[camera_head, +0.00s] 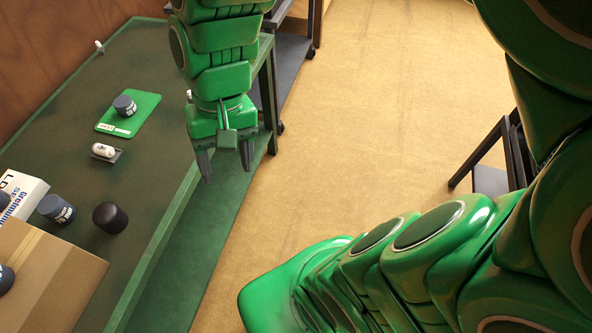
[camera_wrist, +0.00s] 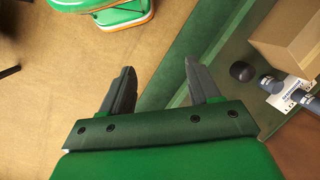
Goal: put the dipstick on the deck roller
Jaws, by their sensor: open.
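I cannot make out a dipstick for certain in either view. A small white rounded piece (camera_head: 103,149) lies on a dark holder on the green bench, and it may be the deck roller, but I cannot tell. My gripper (camera_head: 227,172) is open and empty, pointing down near the bench's right edge. In the wrist view the open jaws (camera_wrist: 160,68) have nothing between them.
Nearer stand a dark labelled cylinder (camera_head: 56,208), a black cap (camera_head: 110,217), a white box (camera_head: 22,193) and a cardboard box (camera_head: 60,275).

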